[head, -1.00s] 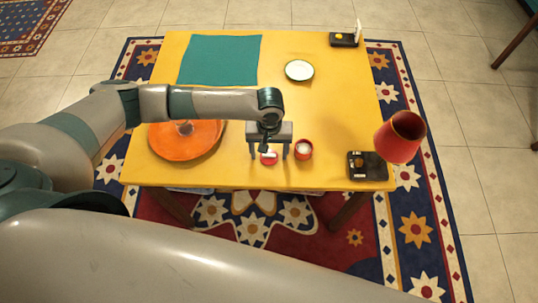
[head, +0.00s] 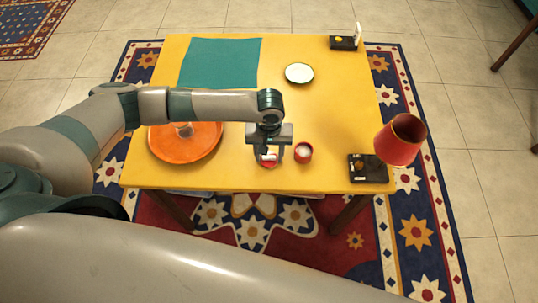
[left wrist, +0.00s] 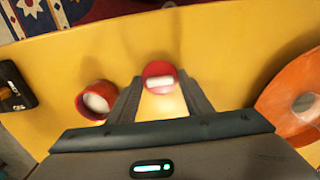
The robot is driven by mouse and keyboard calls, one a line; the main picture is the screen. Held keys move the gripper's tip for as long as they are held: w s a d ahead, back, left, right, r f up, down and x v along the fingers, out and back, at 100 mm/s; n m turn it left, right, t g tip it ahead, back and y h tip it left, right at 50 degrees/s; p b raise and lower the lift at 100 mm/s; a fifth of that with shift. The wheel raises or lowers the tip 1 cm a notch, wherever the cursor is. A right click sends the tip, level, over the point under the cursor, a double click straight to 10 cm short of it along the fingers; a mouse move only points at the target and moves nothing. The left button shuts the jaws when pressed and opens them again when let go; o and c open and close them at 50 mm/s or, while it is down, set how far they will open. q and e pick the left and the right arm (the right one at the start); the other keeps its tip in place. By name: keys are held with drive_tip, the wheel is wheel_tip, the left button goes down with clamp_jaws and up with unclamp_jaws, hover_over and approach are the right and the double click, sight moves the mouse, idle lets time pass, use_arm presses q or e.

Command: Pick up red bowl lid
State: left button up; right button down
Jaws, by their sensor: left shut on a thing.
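The red bowl lid (left wrist: 158,68) is a small red disc with a pale bar-shaped knob on top. In the left wrist view it lies at the fingertips of my left gripper (left wrist: 160,90), a finger on each side. In the head view the lid (head: 267,164) is partly hidden under my left gripper (head: 270,157), near the table's front edge. The gripper is shut on the lid, which looks level and at table height; I cannot tell whether it touches the table. A small red bowl (head: 303,153) with white inside stands just right of it, also in the left wrist view (left wrist: 92,102).
An orange round tray (head: 170,157) is left of the gripper, under my arm. A pale plate (head: 299,73) and a teal cloth (head: 221,62) lie farther back. The table's middle right is clear.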

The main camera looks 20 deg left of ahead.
use_arm(q)
drive_tip(key=shift+r, duration=0.35)
drive_tip(key=r, duration=0.1)
drive_tip(key=r+b, duration=0.1)
drive_tip(key=d+r, duration=0.1)
drive_tip(key=shift+w+r+b, duration=0.15)
drive_tip(key=shift+w+b, duration=0.15)
drive_tip(key=w+d+r+b, duration=0.3)
drive_tip(key=w+d+r, duration=0.2)
drive_tip(key=d, duration=0.4)
drive_tip(key=shift+w+r, duration=0.2)
drive_tip(key=shift+r, duration=0.6)
wheel_tip(320, 180, up, 7)
drive_tip(key=m, duration=0.2)
hover_over(273, 155)
drive_tip(key=w, duration=0.3)
drive_tip(key=s+a+r+m, duration=0.1)
drive_tip(key=s+a+r, duration=0.4)
drive_tip(key=s+a, duration=0.2)
drive_tip(key=shift+s+r, duration=0.35)
drive_tip(key=shift+s, duration=0.5)
drive_tip(key=shift+w, duration=0.1)
